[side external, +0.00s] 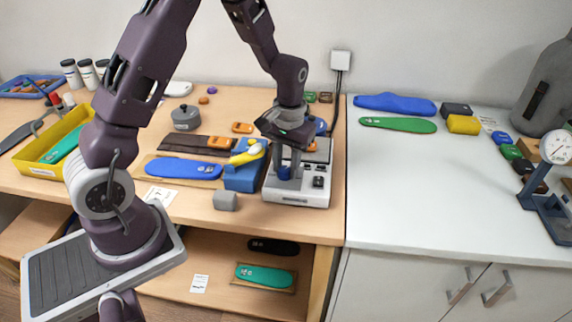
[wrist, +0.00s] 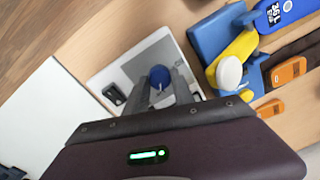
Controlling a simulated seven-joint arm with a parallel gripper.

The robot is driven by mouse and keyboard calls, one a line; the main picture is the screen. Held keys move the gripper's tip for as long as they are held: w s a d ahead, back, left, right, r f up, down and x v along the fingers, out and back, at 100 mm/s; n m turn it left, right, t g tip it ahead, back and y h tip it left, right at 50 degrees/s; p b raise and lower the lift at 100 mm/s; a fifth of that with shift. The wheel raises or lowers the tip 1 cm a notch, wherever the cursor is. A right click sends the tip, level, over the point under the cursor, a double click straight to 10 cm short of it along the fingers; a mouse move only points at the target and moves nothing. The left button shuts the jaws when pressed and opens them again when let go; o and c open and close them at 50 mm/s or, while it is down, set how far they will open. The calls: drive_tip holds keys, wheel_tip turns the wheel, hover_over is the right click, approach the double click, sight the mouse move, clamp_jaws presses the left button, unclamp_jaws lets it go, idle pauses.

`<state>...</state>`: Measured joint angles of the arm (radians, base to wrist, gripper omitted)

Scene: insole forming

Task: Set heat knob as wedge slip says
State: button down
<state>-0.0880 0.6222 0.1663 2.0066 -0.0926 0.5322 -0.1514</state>
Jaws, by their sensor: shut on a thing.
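The heat knob is a round blue knob (side external: 283,174) on the front of a white machine (side external: 296,197). In the wrist view the blue knob (wrist: 159,76) sits between my two grey fingers. My gripper (side external: 289,165) points down over the machine and is shut on the knob; the fingers hide part of its sides. A small white paper slip (side external: 160,195) lies near the front edge of the wooden table. Another slip (side external: 200,283) is on the shelf below. I cannot read either, nor tell which is the wedge slip.
A blue block (side external: 241,178) with a yellow piece and white round part (wrist: 229,72) stands left of the machine. A blue insole (side external: 183,168), a grey block (side external: 225,200) and orange pieces (side external: 220,142) lie nearby. A white counter (side external: 420,180) adjoins at right, its middle clear.

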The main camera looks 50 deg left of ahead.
sight(287, 169)
drive_tip(key=c, duration=1.1)
unclamp_jaws()
drive_tip(key=shift+o, duration=0.2)
drive_tip(key=r, duration=0.7)
drive_tip(key=shift+d, duration=0.2)
